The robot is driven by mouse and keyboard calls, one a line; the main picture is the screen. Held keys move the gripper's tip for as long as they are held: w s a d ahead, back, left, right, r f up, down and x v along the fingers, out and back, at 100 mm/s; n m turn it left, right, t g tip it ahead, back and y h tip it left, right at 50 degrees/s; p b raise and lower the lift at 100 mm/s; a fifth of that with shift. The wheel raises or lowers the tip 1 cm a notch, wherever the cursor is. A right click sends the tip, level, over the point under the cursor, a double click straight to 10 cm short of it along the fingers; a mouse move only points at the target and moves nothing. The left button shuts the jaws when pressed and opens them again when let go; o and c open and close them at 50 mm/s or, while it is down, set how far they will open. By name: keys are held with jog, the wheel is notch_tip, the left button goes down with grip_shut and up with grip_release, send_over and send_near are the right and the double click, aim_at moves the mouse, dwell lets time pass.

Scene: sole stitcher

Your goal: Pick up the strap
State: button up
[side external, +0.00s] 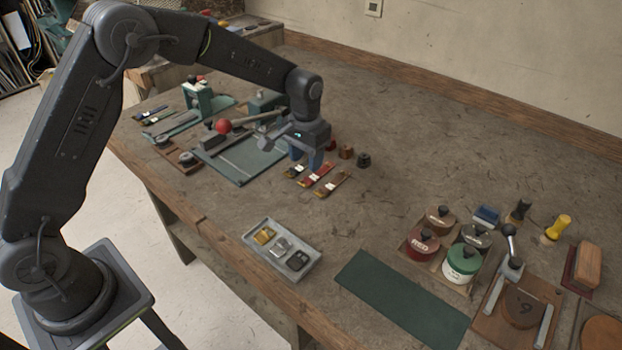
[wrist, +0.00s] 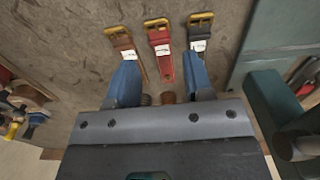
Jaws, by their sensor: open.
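Three straps with gold buckles and white tags lie side by side on the bench. In the wrist view, a brown strap (wrist: 122,40) is on the left, a red strap (wrist: 161,52) in the middle and a dark strap (wrist: 199,32) on the right. The side view also shows the brown strap (side external: 336,183), the red strap (side external: 318,174) and the dark strap (side external: 293,172). My gripper (wrist: 161,62) is open, its blue fingers pointing down above the straps. The red strap shows between the fingers; the left finger partly covers the brown strap. Nothing is held.
Small knobs and blocks (side external: 346,151) stand just behind the straps. A green cutting board (side external: 248,160) and a red-balled lever machine (side external: 223,126) are on the left. A grey buckle tray (side external: 254,258), a green mat (side external: 400,303) and lidded jars (side external: 462,262) stand nearer. The back right is clear.

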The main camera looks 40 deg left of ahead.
aim_at(306, 180)
jog(key=shift+s+d+f, duration=0.1)
jog(key=shift+f, duration=1.35)
jog(key=shift+s+f, duration=0.1)
jog(key=shift+f, duration=1.35)
jog(key=shift+c, duration=0.4)
jog(key=c, duration=0.6)
